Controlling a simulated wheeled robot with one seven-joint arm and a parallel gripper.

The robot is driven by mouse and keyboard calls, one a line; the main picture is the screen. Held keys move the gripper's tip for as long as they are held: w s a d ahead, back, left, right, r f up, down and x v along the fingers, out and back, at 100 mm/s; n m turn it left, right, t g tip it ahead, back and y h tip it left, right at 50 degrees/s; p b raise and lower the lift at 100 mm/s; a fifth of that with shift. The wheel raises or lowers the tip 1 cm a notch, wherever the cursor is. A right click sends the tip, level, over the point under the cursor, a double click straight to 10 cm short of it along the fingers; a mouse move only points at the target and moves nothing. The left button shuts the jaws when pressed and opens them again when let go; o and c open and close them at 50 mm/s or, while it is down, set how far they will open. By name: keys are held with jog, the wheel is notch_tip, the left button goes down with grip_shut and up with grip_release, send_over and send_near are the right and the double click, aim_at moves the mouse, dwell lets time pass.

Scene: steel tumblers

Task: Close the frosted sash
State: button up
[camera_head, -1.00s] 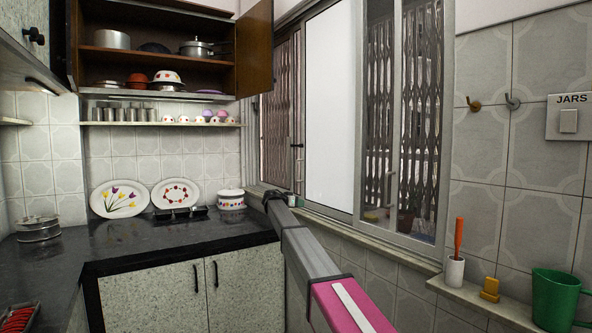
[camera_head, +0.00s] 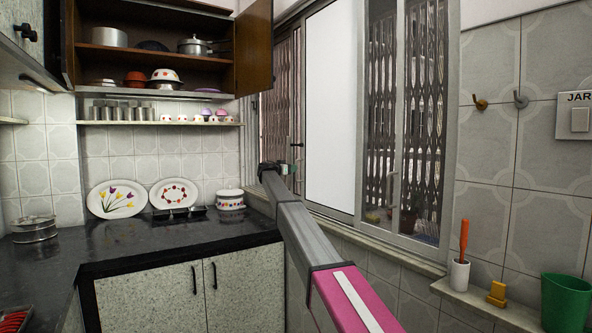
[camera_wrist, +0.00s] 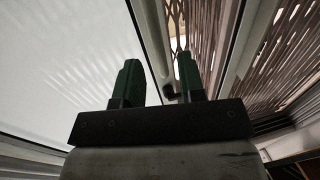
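The frosted sash (camera_head: 331,110) is a white, pale pane in a grey frame, upright in the window. Patterned grille shows through the gap to its left and through the clear pane to its right. In the wrist view the frosted pane (camera_wrist: 60,60) fills the left side. My gripper (camera_head: 288,168) is at the sash's lower left edge. In the wrist view its two green fingers (camera_wrist: 160,80) stand apart, and a small dark handle (camera_wrist: 168,91) on the sash frame shows between their tips. I cannot tell whether they touch it.
A clear glass sash (camera_head: 402,120) stands to the right. The window sill (camera_head: 385,246) runs below. An open cabinet door (camera_head: 254,45) hangs at upper left. The counter (camera_head: 130,238) carries plates and a pot (camera_head: 230,200). A green cup (camera_head: 566,300) stands on the right ledge.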

jog(key=x, duration=0.4)
grip_shut()
jog(key=shift+s, duration=0.1)
jog(key=s+d, duration=0.6)
jog(key=s, duration=0.5)
jog(key=s+d, duration=0.7)
jog(key=s, duration=0.4)
jog(key=s+d, duration=0.7)
jog(key=s, duration=0.5)
jog(key=shift+d+f, duration=0.1)
jog(key=shift+d, duration=0.05)
grip_release()
jog(key=shift+w, duration=0.1)
jog(key=v, duration=1)
jog(key=shift+s+a, duration=0.25)
jog(key=shift+a, duration=0.05)
